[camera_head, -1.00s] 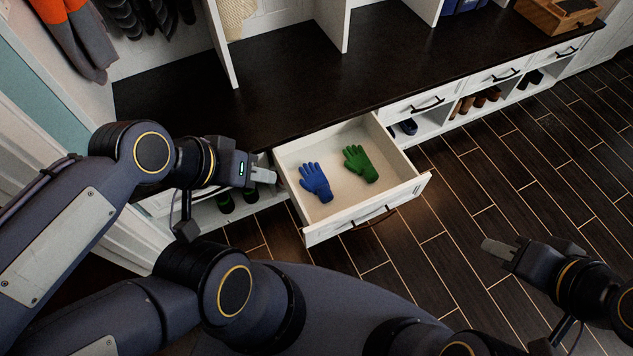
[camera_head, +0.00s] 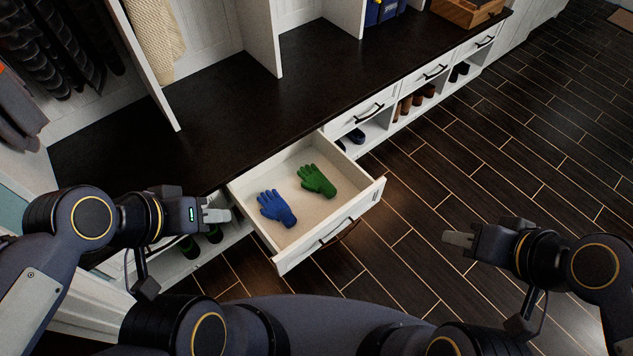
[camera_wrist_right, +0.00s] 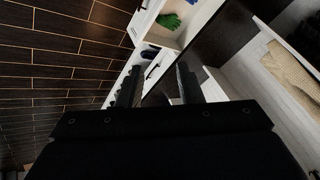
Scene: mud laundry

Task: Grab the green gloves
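The green glove (camera_head: 317,180) lies flat in the open white drawer (camera_head: 376,190), towards its right rear. The single blue glove (camera_head: 276,208) lies beside it on the left, slightly apart. The green glove also shows at the top of the right wrist view (camera_wrist_right: 170,20). My left gripper (camera_head: 217,210) is just outside the drawer's left side, touching neither glove; its finger gap is unclear. My right gripper (camera_head: 486,231) is over the floor, right of the drawer and well away from the gloves. Its fingers (camera_wrist_right: 162,82) are apart and empty in the right wrist view.
A dark countertop (camera_head: 225,110) runs behind and above the drawer. Closed drawers (camera_head: 428,78) and shoe cubbies (camera_head: 403,108) continue to the right. A wooden box (camera_head: 467,12) stands on the counter. The wood floor (camera_head: 480,170) on the right is clear.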

